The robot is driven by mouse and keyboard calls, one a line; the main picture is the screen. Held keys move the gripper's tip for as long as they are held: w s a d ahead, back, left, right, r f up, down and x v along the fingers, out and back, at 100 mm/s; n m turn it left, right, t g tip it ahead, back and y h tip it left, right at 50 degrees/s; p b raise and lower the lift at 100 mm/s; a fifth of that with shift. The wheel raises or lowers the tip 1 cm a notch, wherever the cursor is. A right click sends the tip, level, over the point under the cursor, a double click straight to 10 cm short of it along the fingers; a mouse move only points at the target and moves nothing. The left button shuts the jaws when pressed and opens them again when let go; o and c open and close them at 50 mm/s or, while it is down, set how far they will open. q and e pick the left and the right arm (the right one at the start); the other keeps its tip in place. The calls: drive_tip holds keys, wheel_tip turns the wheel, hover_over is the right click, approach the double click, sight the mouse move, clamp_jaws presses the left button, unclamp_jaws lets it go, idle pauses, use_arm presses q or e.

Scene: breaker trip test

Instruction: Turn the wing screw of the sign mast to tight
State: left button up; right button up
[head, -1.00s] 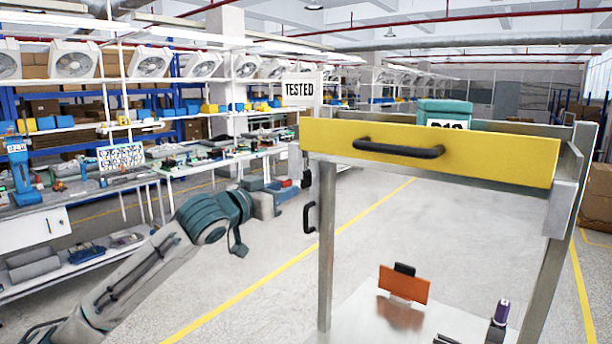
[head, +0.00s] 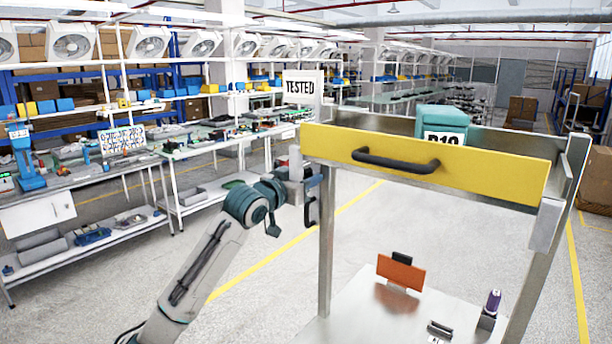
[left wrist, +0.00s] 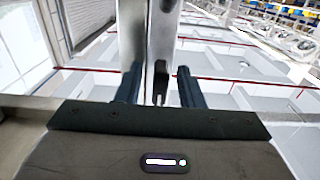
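The sign mast carries a white TESTED sign (head: 299,88) at the left rear of the metal cart. In the left wrist view a grey upright (left wrist: 162,30), seemingly the mast, runs down in front of my left gripper (left wrist: 159,90). The gripper's two dark fingers are apart. In the head view my left gripper (head: 312,182) is at the cart's left side, above a dark side handle; the wing screw cannot be made out there. My right gripper is out of view.
The cart has a yellow drawer front (head: 425,163) with a black handle. An orange plate (head: 401,273) and a purple-topped item (head: 493,301) are on the lower shelf. Workbenches line the left; open floor lies between.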

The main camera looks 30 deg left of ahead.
use_arm(q)
clamp_jaws()
